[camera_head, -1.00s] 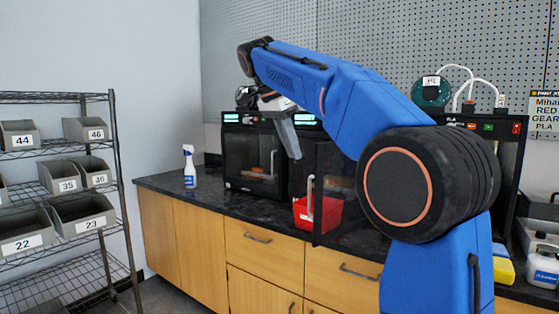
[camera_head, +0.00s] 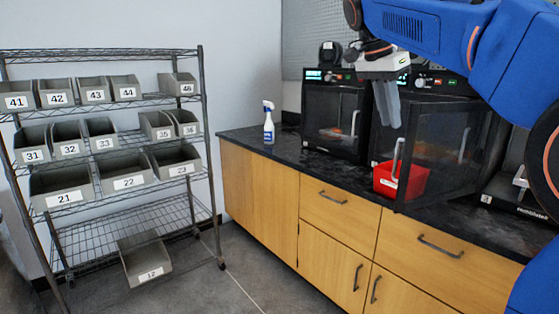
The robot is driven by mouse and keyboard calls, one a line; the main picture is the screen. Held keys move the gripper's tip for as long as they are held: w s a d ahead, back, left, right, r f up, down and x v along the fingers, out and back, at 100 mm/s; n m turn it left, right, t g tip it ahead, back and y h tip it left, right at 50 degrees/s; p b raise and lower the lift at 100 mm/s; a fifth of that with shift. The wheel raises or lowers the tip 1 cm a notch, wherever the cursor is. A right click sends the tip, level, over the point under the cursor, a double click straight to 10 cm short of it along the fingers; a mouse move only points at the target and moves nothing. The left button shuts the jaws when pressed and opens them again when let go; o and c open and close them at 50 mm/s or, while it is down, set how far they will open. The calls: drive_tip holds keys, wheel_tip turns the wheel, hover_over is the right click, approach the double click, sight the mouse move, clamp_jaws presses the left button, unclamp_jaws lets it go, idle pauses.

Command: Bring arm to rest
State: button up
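My blue arm reaches in from the right of the head view. My gripper (camera_head: 388,104) hangs at the end of it, pointing down, in front of the printers above the black counter (camera_head: 285,151). Its grey fingers show side-on and overlap, so I cannot tell whether they are open or shut. I see nothing held below the fingertips. A red bin (camera_head: 401,181) stands on the counter below the gripper, by the open door of a printer.
A wire shelf rack (camera_head: 120,130) with numbered grey bins stands at the left. Bin 12 (camera_head: 146,262) sits low, jutting out at the front. A spray bottle (camera_head: 268,125) stands on the counter. Floor between rack and cabinets is clear.

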drive_tip(key=s+f+n+t+y, duration=0.1)
drive_tip(key=s+f+n, duration=0.6)
drive_tip(key=s+f, duration=0.7)
drive_tip(key=s+f+n+t+y, duration=0.2)
drive_tip(key=s+f+n, duration=0.5)
drive_tip(key=s+f, duration=0.8)
wheel_tip(320, 180, down, 7)
drive_tip(key=shift+s+a+f+t+y, duration=0.2)
drive_tip(key=shift+a+t+y, duration=0.15)
drive_tip(key=shift+y, duration=0.15)
